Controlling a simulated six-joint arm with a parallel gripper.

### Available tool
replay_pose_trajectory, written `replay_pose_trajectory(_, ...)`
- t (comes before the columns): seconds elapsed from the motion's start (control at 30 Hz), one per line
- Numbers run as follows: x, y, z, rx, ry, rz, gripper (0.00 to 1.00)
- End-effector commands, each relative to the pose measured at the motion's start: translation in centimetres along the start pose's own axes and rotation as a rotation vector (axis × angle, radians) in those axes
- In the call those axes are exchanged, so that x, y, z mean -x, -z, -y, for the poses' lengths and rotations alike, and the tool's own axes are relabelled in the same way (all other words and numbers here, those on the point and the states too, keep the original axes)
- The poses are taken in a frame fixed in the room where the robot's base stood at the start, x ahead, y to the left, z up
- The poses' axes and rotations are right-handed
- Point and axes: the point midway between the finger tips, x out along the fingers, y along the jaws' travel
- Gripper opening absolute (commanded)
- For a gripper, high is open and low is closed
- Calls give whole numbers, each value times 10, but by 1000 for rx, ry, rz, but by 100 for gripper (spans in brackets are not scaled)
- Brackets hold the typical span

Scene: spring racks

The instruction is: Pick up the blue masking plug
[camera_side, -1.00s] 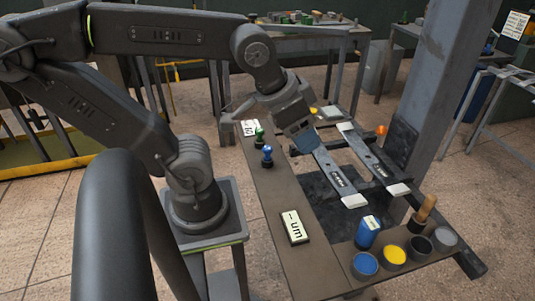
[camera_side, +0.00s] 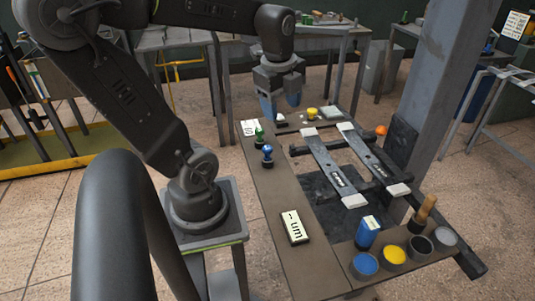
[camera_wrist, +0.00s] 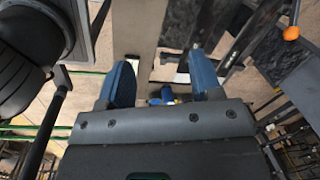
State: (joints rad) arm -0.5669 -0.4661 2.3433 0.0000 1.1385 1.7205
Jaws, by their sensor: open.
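My gripper (camera_side: 281,103) is open, its blue fingers pointing down over the far end of the bench. In the wrist view its fingers (camera_wrist: 162,76) are spread apart. A small blue piece (camera_wrist: 167,94), likely the blue masking plug, shows low between them in that view, partly hidden by the gripper body. I cannot make it out in the side view, where the fingers cover that area. A separate blue knobbed piece with a dark base (camera_side: 267,156) stands upright on the near bench strip, next to a similar green one (camera_side: 259,136).
Two dark leaf springs (camera_side: 336,172) with pale ends rest across the rack. Paint tins (camera_side: 365,265), a blue can (camera_side: 368,232) and a brush handle (camera_side: 423,211) stand at the near end, beside a post (camera_side: 447,100).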

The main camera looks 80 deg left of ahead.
Motion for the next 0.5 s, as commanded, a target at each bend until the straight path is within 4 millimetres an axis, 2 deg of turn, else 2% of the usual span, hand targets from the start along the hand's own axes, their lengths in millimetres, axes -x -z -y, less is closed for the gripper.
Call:
replay_pose_trajectory(0.03, -2, -10, 2, -65, -27, 0, 59)
replay_pose_trajectory(0.2, -5, -34, 3, -289, -92, -23, 59)
replay_pose_trajectory(0.37, -6, -44, 3, -397, -117, -42, 59)
replay_pose_trajectory(0.5, -18, -45, 1, -418, -124, -48, 59)
